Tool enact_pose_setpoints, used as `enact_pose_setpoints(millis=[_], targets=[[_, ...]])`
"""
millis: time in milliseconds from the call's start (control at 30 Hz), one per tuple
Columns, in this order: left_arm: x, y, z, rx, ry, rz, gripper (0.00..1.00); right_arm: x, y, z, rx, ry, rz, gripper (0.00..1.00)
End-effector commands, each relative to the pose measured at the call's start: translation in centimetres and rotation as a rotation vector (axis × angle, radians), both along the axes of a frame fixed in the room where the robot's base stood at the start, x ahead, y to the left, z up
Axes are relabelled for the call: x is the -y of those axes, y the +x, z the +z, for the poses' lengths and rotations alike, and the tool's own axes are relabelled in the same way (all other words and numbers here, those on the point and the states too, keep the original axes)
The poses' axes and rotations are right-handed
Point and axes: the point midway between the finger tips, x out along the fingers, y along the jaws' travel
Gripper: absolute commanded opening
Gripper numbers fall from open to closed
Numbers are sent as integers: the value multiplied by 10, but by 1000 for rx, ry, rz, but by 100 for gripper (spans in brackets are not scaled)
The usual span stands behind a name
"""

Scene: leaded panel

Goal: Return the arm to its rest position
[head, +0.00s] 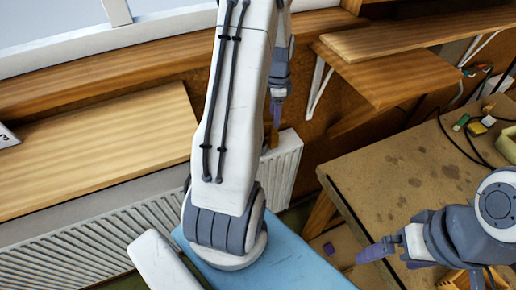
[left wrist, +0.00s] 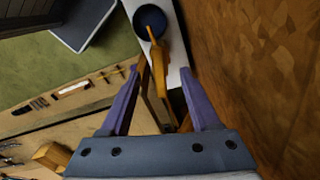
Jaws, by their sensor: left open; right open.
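My left arm rises large through the middle of the head view. Its gripper (head: 277,110) hangs beyond the arm, near the wall and above the white radiator's end. In the left wrist view its two purple fingers (left wrist: 161,85) stand wide apart. An orange-brown piece (left wrist: 158,68) shows between and beyond them; I cannot tell its distance, and nothing looks clamped. My right gripper (head: 376,250) is at the lower right of the head view, beside the workbench's front edge, its fingers pointing left. Its fingers overlap, so the gap is hard to see.
A stained workbench (head: 400,165) fills the right, with small blocks (head: 477,128) and cables. Wooden shelves (head: 400,75) overhang it. A ribbed radiator (head: 90,245) and wooden ledge (head: 100,150) run along the left wall. A dark blue round object (left wrist: 150,21) is on a white strip.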

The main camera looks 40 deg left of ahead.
Motion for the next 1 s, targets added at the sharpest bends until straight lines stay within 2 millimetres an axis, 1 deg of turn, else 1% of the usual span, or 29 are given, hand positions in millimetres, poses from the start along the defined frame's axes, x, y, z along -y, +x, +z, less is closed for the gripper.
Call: enact_pose_setpoints(millis=[33,100,200,300,400,500,667,733,767,867,900,967,1000], targets=[[-1,2,9,7,5,0,63,0,0,-7,0,0,-1,100],[-1,1,24,7,4,-1,63,0,0,-11,0,0,-2,100],[0,1,42,6,3,-1,63,0,0,-16,0,0,-3,100],[0,1,56,4,2,-1,63,0,0,-18,0,0,-3,100],[0,1,64,2,1,-1,63,0,0,-19,0,0,-4,100],[0,0,68,1,0,-1,63,0,0,-20,0,0,-4,100],[1,0,68,0,0,-2,63,0,0,-19,0,0,-4,100],[9,2,68,2,0,-5,63,0,0,-21,0,0,-4,100],[16,3,68,3,-1,-6,63,0,0,-22,0,0,-4,100],[58,6,69,11,-4,-14,63,0,0,-30,0,0,-4,100],[83,5,70,15,-7,-16,63,0,0,-34,0,0,-4,100],[125,-1,70,19,-12,-19,63,0,0,-41,0,0,-4,100],[153,-8,70,24,-17,-19,63,0,0,-46,0,0,-4,100]])
